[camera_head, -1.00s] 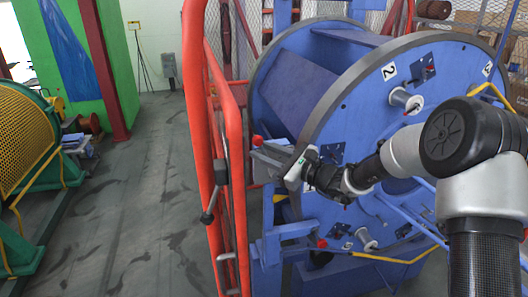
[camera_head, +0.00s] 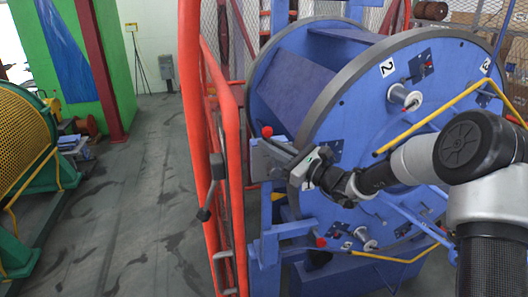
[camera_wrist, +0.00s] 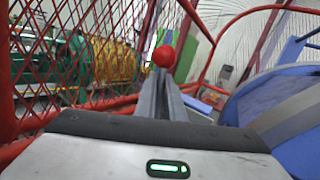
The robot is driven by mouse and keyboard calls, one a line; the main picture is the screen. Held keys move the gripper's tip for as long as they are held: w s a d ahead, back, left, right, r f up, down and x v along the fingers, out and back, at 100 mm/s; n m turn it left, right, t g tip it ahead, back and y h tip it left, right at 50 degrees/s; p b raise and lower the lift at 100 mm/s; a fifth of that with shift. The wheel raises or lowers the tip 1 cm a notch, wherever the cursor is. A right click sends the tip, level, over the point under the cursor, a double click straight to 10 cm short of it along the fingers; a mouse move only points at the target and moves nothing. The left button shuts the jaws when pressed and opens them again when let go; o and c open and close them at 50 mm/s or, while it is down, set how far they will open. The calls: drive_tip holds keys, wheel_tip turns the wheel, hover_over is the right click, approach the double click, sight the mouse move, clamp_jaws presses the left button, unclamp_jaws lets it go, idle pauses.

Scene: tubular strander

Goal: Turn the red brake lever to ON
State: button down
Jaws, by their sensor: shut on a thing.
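The red ball knob of the brake lever (camera_head: 267,131) stands beside the blue drum's left rim, just behind the orange rail. It also shows at the top centre of the wrist view (camera_wrist: 163,56), at the far end of the long grey fingers. My gripper (camera_head: 277,144) reaches in from the right with its fingers shut at the lever, just below the knob. The lever's shaft is mostly hidden by the fingers in both views. No ON marking is readable.
An orange guard rail (camera_head: 232,150) stands close left of the gripper. The large blue drum (camera_head: 350,120) fills the space behind and right. Another red knob (camera_head: 321,242) sits lower down near a yellow bar. Open floor (camera_head: 140,200) lies left of the rail.

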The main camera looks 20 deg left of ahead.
drive_tip(key=d+m, duration=0.1)
drive_tip(key=w+d+m+t, duration=0.1)
drive_tip(key=m+t+y+b, duration=0.1)
drive_tip(key=m, duration=0.1)
drive_tip(key=shift+w+d+f, duration=0.1)
drive_tip(key=shift+w+d, duration=0.2)
drive_tip(key=shift+d, duration=0.1)
drive_tip(key=shift+w+d+f+m+t, duration=0.1)
drive_tip(key=shift+w+d+m+t, duration=0.15)
drive_tip(key=shift+d+m+t, duration=0.35)
drive_tip(key=shift+w+d+f+m+t, duration=0.1)
drive_tip(key=shift+w+d+m+t, duration=0.25)
drive_tip(key=shift+m, duration=0.6)
drive_tip(key=shift+w+d+f+m+t, duration=0.15)
drive_tip(key=shift+d+m+t, duration=0.1)
drive_tip(key=shift+m+t, duration=0.4)
drive_tip(key=c, duration=1.8)
unclamp_jaws()
drive_tip(key=shift+d, duration=0.1)
drive_tip(key=shift+c, duration=0.2)
drive_tip(key=b+v, duration=0.2)
drive_tip(key=v, duration=1.5)
drive_tip(key=shift+f, duration=0.3)
